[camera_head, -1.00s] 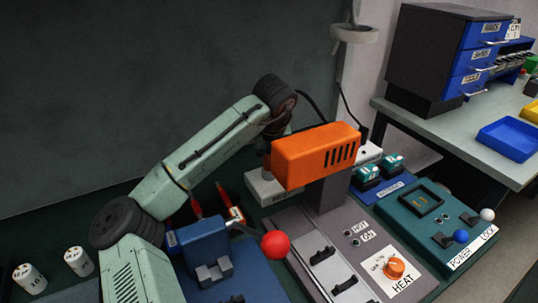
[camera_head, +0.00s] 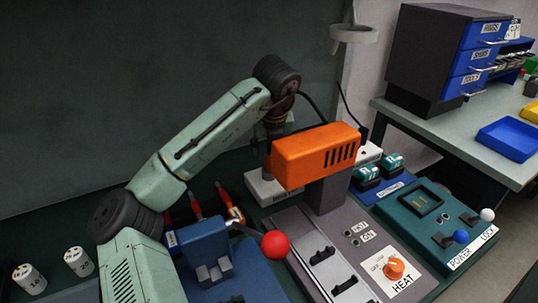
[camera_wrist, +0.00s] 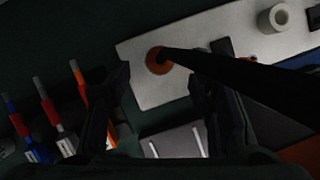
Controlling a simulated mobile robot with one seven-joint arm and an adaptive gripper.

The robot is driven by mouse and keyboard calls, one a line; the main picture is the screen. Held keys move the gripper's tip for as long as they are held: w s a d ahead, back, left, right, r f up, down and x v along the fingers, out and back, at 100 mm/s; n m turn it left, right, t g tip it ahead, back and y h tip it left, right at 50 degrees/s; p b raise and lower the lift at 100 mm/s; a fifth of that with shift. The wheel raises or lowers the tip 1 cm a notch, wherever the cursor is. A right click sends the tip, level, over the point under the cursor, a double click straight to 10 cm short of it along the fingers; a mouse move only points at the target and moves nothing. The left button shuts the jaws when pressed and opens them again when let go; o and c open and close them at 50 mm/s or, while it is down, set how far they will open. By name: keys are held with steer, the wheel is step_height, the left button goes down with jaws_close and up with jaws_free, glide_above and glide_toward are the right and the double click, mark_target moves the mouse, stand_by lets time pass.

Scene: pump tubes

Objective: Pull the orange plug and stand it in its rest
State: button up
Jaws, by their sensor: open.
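In the wrist view, a round orange piece (camera_wrist: 155,60), which looks like the orange plug, sits on a pale plate (camera_wrist: 140,92). A thick dark cable-like shape runs from it to the lower right. My gripper (camera_wrist: 168,80) is open, its dark fingers on either side below the orange piece, with nothing seen between them. How far above the plate the fingers are, I cannot tell. A white ring-shaped holder (camera_wrist: 275,18) stands on the plate's far right; it may be the rest. In the head view, the pale block (camera_head: 264,188) shows behind the orange housing, and the plug and fingertips are hidden.
The orange slotted housing (camera_head: 315,155) stands on a column over the grey heat panel (camera_head: 345,250), close to my wrist. A blue clamp with a red-ball lever (camera_head: 275,244) is in front. White jars (camera_head: 78,261) stand far left.

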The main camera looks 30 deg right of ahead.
steer(key=v, duration=0.7)
steer(key=shift+r, duration=0.1)
stand_by(0.8)
